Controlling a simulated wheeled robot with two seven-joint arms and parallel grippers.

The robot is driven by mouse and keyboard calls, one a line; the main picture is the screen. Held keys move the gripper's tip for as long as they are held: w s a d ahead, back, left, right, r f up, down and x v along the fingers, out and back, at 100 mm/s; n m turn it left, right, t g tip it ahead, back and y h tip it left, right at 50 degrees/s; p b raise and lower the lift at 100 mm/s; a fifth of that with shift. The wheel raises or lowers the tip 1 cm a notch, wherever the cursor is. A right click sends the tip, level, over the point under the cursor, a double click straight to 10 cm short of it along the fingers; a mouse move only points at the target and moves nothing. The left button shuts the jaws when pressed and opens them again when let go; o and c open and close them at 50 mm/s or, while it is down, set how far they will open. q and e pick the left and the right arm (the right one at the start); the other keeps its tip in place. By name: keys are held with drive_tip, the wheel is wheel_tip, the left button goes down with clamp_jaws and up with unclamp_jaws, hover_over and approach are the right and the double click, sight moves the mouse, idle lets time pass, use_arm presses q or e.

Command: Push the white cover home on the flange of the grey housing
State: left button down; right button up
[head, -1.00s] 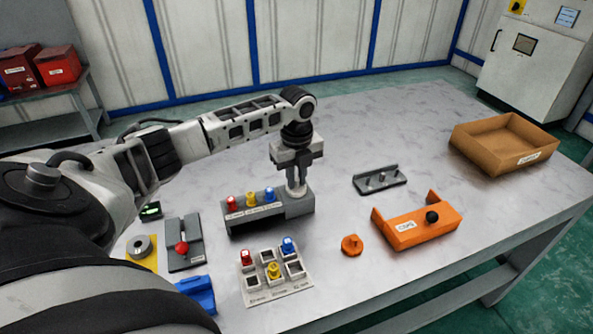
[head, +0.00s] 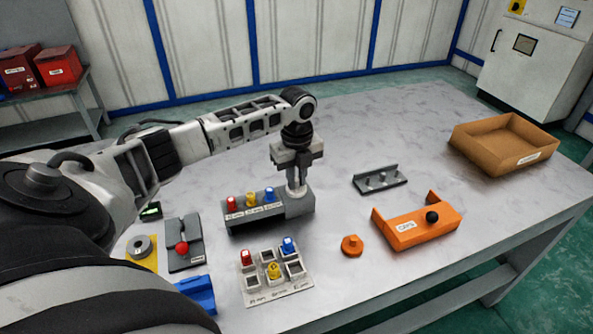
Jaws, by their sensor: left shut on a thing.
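My left gripper (head: 297,183) points straight down and is shut on a small white round part, which I take to be the white cover (head: 297,191). The cover is at the right end of a grey block (head: 298,208), which I take to be the grey housing or its holder. The cover looks in contact with the top there, but I cannot tell how far it is seated. The flange is hidden under the cover and fingers. My right gripper is not in view.
Red, yellow and blue pegs stand in the block's left part. In front is a pale tray (head: 280,293) with coloured pegs. To the right are an orange knob (head: 352,244), an orange bracket (head: 405,236), a grey rail (head: 368,187) and a brown box (head: 462,140). The table's back middle is clear.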

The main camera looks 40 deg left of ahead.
sight(297, 179)
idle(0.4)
use_arm(q)
drive_tip(key=c, duration=1.3)
unclamp_jaws()
drive_tip(key=shift+r, duration=3.45)
